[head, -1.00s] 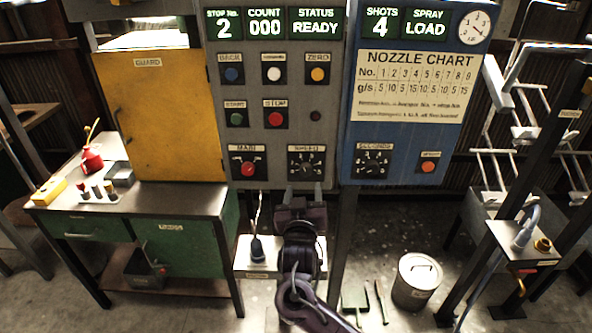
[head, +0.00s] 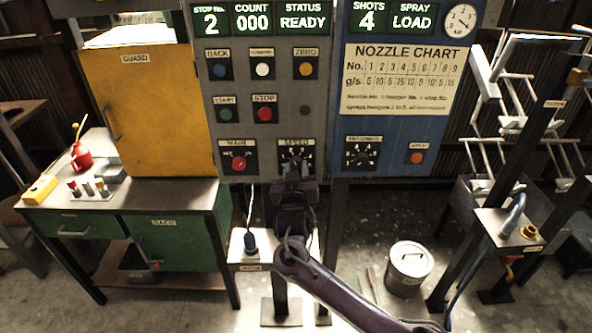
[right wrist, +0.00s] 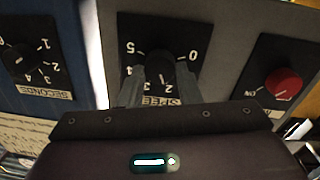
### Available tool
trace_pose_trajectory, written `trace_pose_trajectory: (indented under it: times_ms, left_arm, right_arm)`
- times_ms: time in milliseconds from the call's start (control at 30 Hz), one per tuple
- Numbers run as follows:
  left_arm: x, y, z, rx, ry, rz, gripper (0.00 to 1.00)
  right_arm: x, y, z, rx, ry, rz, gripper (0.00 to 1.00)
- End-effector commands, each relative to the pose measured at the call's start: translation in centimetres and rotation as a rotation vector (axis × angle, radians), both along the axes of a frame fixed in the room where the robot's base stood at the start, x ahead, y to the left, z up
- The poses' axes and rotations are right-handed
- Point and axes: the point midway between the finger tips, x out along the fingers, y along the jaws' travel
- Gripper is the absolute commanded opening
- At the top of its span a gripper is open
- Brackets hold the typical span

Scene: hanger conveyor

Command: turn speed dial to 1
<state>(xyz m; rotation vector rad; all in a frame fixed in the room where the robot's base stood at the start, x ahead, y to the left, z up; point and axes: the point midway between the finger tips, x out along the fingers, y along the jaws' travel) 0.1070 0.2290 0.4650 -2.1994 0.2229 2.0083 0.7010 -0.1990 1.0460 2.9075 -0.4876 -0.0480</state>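The speed dial is a black knob (right wrist: 160,66) on a black numbered plate, upside down in the right wrist view. It also shows on the grey panel in the head view (head: 297,153), partly covered by my gripper. My right gripper (head: 296,183) is at the dial from below. In the right wrist view its two fingers (right wrist: 160,84) stand apart, one on each side of the knob. I cannot tell whether they touch it. The numbers 0, 2, 4 and 5 show; the 1 and the knob's pointer cannot be made out. My left gripper is not in view.
The red main switch (head: 238,162) sits left of the dial, and the seconds dial (head: 361,155) is on the blue panel to the right. The stop button (head: 265,114) is above. A small shelf (head: 241,262) with a black plug stands below.

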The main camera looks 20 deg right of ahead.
Motion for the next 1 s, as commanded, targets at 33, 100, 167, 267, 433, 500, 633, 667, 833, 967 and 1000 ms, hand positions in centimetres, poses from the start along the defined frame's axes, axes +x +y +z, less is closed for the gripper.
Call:
trace_pose_trajectory:
  times_ms: [33,100,167,267,433,500,633,667,833,967,1000]
  left_arm:
    - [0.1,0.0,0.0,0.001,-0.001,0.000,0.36]
    - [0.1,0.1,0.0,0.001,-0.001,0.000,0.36]
    - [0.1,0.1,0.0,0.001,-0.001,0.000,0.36]
    - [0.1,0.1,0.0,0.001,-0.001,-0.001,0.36]
    - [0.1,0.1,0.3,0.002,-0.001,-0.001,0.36]
    - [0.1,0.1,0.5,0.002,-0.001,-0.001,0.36]
    - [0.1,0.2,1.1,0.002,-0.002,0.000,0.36]
    - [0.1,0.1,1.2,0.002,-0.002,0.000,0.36]
    - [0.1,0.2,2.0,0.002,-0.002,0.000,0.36]
    - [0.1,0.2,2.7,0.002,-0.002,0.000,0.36]
    - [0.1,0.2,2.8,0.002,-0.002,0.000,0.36]
  right_arm:
    - [0.0,0.0,0.0,0.000,0.000,0.001,0.21]
    - [0.0,0.0,0.0,0.000,0.000,0.001,0.12]
    - [0.0,0.0,0.0,0.000,0.000,0.001,0.08]
    - [0.0,0.0,0.0,-0.004,0.001,0.001,0.08]
    - [0.0,0.0,0.0,-0.036,0.012,0.000,0.08]
    - [0.0,0.0,0.1,-0.064,0.021,-0.001,0.08]
    - [0.0,0.0,0.1,-0.140,0.042,-0.001,0.08]
    - [0.0,0.0,0.1,-0.161,0.049,-0.001,0.08]
    - [0.0,0.1,0.1,-0.298,0.087,-0.001,0.08]
    - [0.0,0.0,0.1,-0.406,0.118,-0.001,0.08]
    - [0.0,0.1,0.1,-0.437,0.128,-0.001,0.08]
